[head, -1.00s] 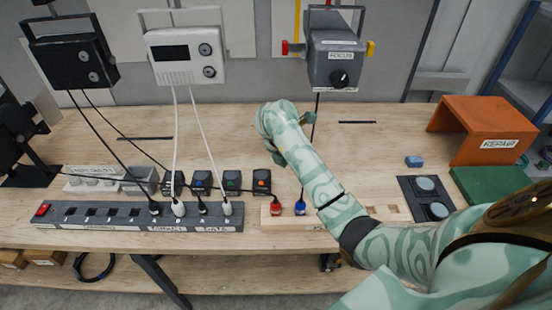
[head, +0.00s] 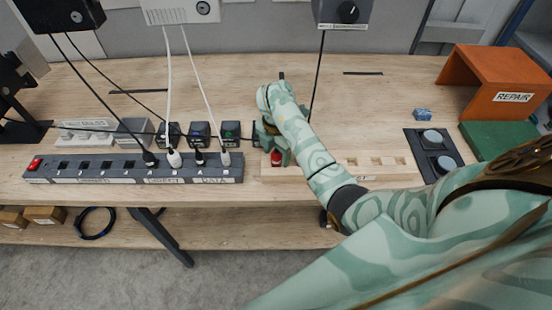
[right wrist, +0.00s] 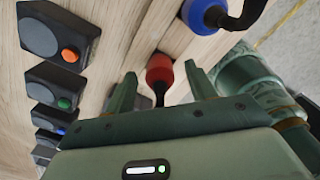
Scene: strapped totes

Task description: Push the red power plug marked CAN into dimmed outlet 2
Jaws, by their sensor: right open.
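The red plug (head: 277,158) stands upright at the left end of the pale wooden holder (head: 300,174); its CAN mark cannot be read. My right gripper (head: 276,150) is low over it. In the right wrist view the red plug (right wrist: 160,72) lies between the two open fingers of my right gripper (right wrist: 161,76), with a gap on each side. The dark power strip (head: 132,178) lies to the left; its left-hand sockets are empty and its right-hand ones hold black and white plugs. My left gripper is out of view.
A blue plug (right wrist: 203,14) stands beside the red one. Several black boxes with coloured buttons (right wrist: 60,35) line up behind the strip. Cords hang across the bench from devices above. An orange REPAIR stand (head: 495,75) is at the right. The bench middle is clear.

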